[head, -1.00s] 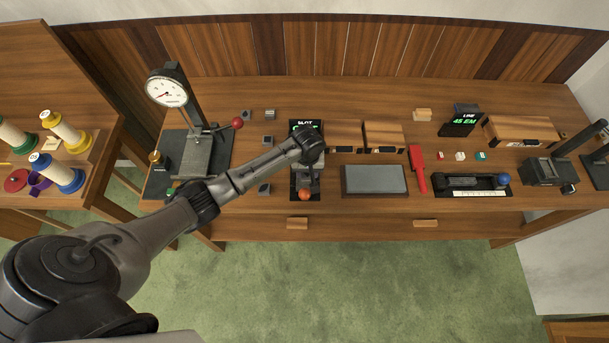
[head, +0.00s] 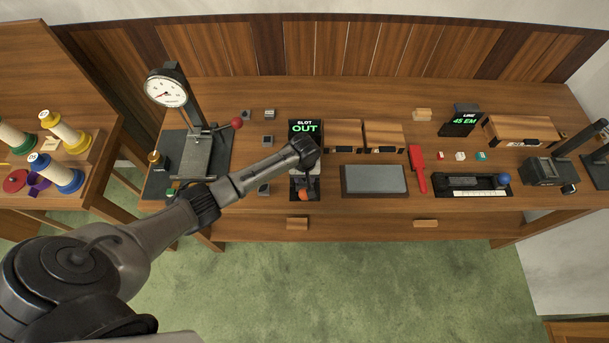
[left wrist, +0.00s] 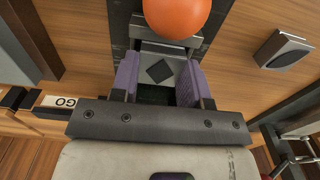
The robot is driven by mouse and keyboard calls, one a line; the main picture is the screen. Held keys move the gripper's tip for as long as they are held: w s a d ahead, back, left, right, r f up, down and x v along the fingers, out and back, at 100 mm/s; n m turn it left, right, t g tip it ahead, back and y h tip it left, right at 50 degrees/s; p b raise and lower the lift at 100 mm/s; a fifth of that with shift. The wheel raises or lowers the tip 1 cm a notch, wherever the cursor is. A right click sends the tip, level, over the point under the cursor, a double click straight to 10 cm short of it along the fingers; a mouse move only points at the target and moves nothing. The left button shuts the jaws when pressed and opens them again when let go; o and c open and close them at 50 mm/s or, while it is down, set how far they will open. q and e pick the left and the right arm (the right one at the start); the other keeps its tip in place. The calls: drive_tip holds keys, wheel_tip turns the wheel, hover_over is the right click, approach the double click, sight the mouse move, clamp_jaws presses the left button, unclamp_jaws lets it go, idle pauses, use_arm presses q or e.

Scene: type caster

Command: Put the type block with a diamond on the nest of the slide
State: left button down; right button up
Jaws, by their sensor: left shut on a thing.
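The type block with a diamond (left wrist: 161,71) has a light grey face with a dark diamond. My left gripper (left wrist: 160,78) is shut on it, one purple finger at each side. In the head view my left gripper (head: 304,182) is over the slide, beside its orange knob (head: 303,196); the knob also shows in the left wrist view (left wrist: 178,14). The block is at the slide, just by the knob; I cannot tell whether it touches the nest, which the block and fingers hide. My right gripper is not in view.
Several other type blocks (head: 267,140) lie left of the slide; one (left wrist: 284,50) is close by in the left wrist view. A dial gauge stand (head: 187,120) is farther left. Wooden boxes (head: 343,134) and a grey stone slab (head: 374,179) stand to the right.

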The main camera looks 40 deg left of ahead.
use_arm(q)
drive_tip(key=c, duration=0.6)
unclamp_jaws()
drive_tip(key=shift+f, duration=0.1)
wheel_tip(320, 180, up, 12)
drive_tip(key=p, duration=0.1)
drive_tip(key=s+d+f+m+t, duration=0.1)
drive_tip(key=s+d+f+m, duration=0.15)
drive_tip(key=s+d, duration=0.35)
drive_tip(key=s+d+f+m+t, duration=0.1)
drive_tip(key=s+d+f+m, duration=0.2)
drive_tip(key=s, duration=0.5)
drive_tip(key=shift+s+d+r+m+t, duration=0.2)
drive_tip(key=shift+s+r+m, duration=0.7)
drive_tip(key=shift+s, duration=1.65)
drive_tip(key=shift+s+d+r+m+t, duration=0.25)
drive_tip(key=shift+s+r+m, duration=0.7)
drive_tip(key=shift+s, duration=1.55)
drive_tip(key=shift+s+d+r+m+t, duration=0.1)
drive_tip(key=shift+s+r+m+t, duration=0.4)
drive_tip(key=shift+s+r, duration=1.4)
